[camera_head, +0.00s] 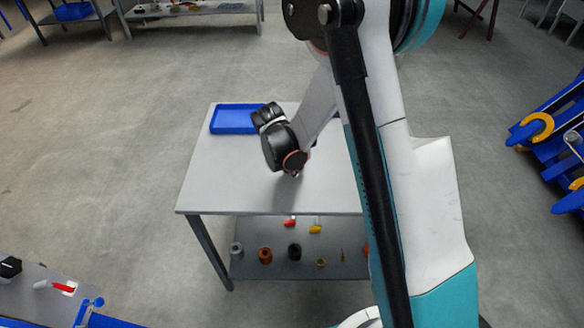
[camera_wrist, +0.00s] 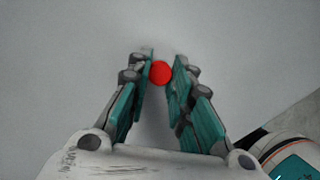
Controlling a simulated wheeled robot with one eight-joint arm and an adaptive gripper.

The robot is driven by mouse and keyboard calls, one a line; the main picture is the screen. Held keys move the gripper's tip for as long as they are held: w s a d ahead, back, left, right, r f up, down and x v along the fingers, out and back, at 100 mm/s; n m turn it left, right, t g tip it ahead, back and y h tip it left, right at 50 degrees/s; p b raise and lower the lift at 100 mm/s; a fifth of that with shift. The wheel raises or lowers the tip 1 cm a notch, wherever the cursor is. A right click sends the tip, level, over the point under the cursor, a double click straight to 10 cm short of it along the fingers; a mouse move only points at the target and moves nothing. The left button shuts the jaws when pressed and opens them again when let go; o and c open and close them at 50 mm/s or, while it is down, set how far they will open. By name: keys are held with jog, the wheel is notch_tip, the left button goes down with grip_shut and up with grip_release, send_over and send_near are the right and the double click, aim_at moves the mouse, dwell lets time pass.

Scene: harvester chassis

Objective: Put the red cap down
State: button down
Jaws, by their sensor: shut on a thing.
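The red cap (camera_wrist: 160,73) shows as a small red disc between my fingertips in the wrist view. My gripper (camera_wrist: 162,75) is shut on it, with a teal-padded finger on each side. The grey table top (camera_head: 230,182) lies below the gripper. In the head view my gripper (camera_head: 293,173) hangs above the middle of the table, and the cap cannot be made out there. I cannot tell whether the cap touches the table.
A blue tray (camera_head: 233,118) sits at the table's back left. The table top around my gripper is bare at the left and front. A lower shelf (camera_head: 280,268) holds several small parts. Blue machinery (camera_head: 555,135) stands at the far right.

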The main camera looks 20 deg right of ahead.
jog(key=c, duration=1.7)
grip_release()
jog(key=shift+s+f, duration=0.35)
jog(key=shift+f, duration=0.25)
jog(key=shift+o, duration=1.2)
jog(key=shift+w+f, duration=0.25)
